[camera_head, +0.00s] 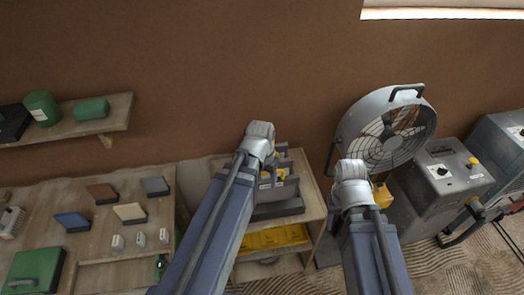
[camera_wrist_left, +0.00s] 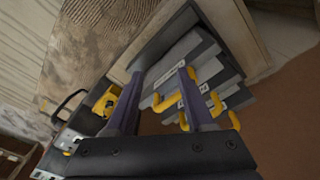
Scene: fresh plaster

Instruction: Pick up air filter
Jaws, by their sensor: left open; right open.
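Several grey slabs with white labels and yellow hook-like handles stand side by side in a dark rack; I take these for the air filters (camera_wrist_left: 178,58), but cannot tell which one is meant. They also show in the head view on the wooden shelf unit, partly hidden by my left arm (camera_head: 279,189). My left gripper (camera_wrist_left: 163,78) is open, its two purple fingers spread in front of the slabs, with yellow handles between and beside them. I see no firm hold on any slab. My right gripper (camera_head: 354,178) is open, right of the shelf unit; its fingertips are hardly visible.
A yellow bin (camera_head: 272,238) sits on the lower shelf. A large round fan (camera_head: 388,128) and grey machines (camera_head: 447,178) stand at the right. A bench (camera_head: 90,188) with coloured blocks is at the left. Green containers (camera_head: 42,106) stand on a wall shelf.

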